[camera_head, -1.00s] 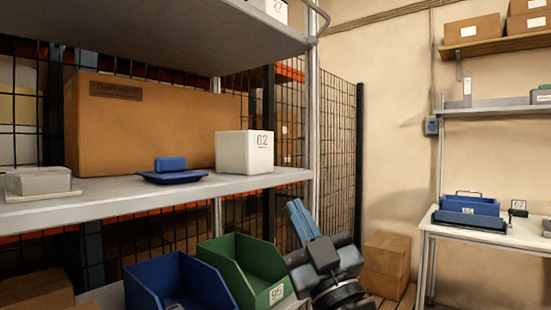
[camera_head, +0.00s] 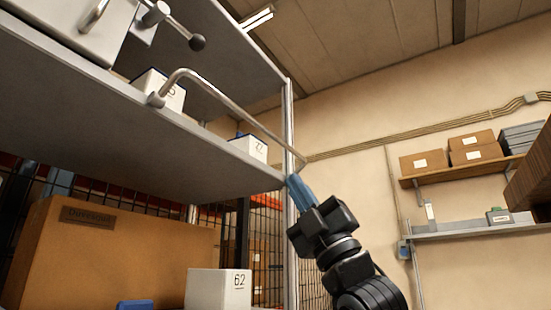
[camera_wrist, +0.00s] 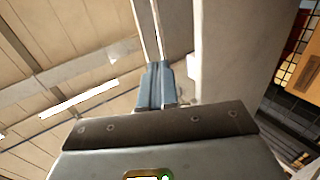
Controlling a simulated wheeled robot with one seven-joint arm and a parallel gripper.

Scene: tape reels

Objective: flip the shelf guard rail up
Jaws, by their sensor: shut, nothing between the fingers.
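The guard rail (camera_head: 235,111) is a bent grey metal tube at the front edge of the upper shelf (camera_head: 120,115). Its near end bends down to a mount on the shelf edge, and its long bar runs to the shelf's right end. It shows above the edge in the picture; I cannot tell whether it is upright or tilted outward. My gripper (camera_head: 293,180), with blue fingers, points up by the right end of the shelf, just below the rail's far end. The fingers (camera_wrist: 155,85) are shut and empty. Whether they touch the rail is unclear.
White boxes (camera_head: 160,89) stand on the upper shelf behind the rail. A lever with a dark knob (camera_head: 196,42) sticks out at upper left. A shelf post (camera_head: 289,125) rises beside my fingers. A cardboard box (camera_head: 110,255) and white box 62 (camera_head: 217,289) are below.

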